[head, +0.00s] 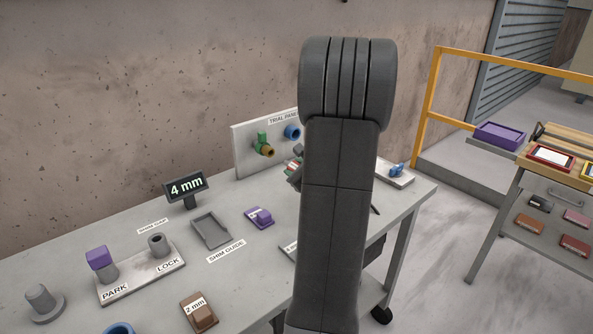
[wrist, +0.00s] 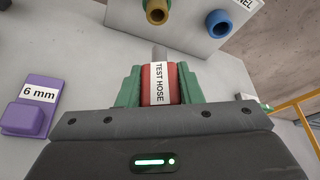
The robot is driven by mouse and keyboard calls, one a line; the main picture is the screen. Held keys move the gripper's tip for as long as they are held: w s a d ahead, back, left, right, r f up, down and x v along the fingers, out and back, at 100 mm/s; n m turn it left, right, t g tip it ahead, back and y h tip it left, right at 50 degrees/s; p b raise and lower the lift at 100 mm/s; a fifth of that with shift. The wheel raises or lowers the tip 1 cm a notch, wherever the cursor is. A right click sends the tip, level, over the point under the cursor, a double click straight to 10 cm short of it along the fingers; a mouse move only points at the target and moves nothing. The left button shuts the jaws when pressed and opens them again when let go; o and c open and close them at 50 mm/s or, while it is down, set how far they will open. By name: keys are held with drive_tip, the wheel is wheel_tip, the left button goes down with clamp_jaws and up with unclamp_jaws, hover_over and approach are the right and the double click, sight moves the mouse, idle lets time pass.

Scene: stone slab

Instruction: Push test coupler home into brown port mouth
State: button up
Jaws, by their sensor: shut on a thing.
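My gripper (wrist: 160,82) is shut on the test coupler (wrist: 172,84), a red body with a white "TEST HOSE" label between two green jaws. Its grey nose (wrist: 159,52) points toward the panel. The brown port (wrist: 157,12) is straight ahead of the nose and apart from it, with its mouth open. In the head view the brown port (head: 267,151) sticks out of the trial panel (head: 243,158), beside a green valve handle (head: 262,138). My arm hides most of the gripper there; a bit of red and green shows at its left edge.
A blue port (wrist: 219,23) is right of the brown one; it also shows in the head view (head: 292,132). A purple 6 mm block (wrist: 30,108) lies left of my gripper. A "4 mm" display (head: 186,186), an empty shim guide tray (head: 210,231) and a park/lock plate (head: 140,279) stand further left.

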sight(294, 161)
drive_tip(key=shift+w+a, duration=0.1)
drive_tip(key=shift+w+a, duration=1.95)
drive_tip(key=shift+b, duration=0.7)
idle(0.3)
drive_tip(key=shift+w+a, duration=1.45)
idle(0.6)
drive_tip(key=o, duration=1.1)
drive_tip(key=shift+o, duration=0.2)
drive_tip(key=shift+s, duration=0.1)
drive_tip(key=v, duration=1.3)
drive_tip(key=shift+s+d+r+b, duration=0.2)
drive_tip(key=shift+b, duration=0.1)
